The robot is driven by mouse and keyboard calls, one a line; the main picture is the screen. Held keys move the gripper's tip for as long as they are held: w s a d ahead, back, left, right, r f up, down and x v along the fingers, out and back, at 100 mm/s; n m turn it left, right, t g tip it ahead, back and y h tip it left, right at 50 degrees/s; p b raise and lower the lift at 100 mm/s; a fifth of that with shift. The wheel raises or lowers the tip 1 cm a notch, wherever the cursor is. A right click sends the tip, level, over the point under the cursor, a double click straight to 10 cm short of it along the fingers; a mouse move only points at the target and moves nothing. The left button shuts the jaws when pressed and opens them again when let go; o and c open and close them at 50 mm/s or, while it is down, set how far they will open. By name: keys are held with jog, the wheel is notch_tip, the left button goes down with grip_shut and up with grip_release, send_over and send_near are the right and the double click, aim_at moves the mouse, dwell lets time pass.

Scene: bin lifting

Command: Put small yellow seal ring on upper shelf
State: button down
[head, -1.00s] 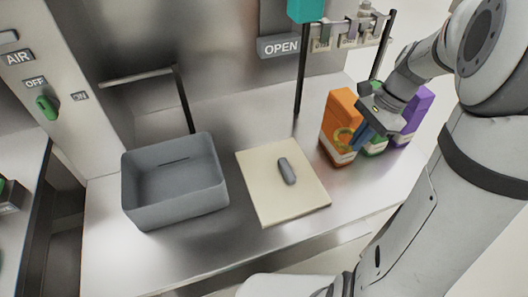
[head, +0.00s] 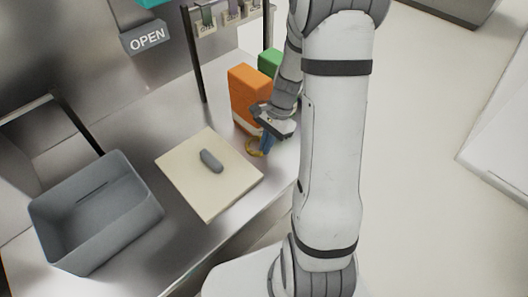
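My gripper appears shut on the ring's edge; the arm hides part of the fingers. I cannot identify an upper shelf in this view.
The orange box (head: 249,92) and a green box (head: 270,62) stand behind my gripper. A cream board (head: 222,190) with a grey object (head: 211,161) lies to its left. A grey bin (head: 95,213) is further left. Black posts (head: 194,55) and an OPEN sign (head: 146,38) stand behind.

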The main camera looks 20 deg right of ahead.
jog(key=shift+f, duration=1.8)
jog(key=shift+f, duration=0.15)
jog(key=c, duration=1.6)
grip_release()
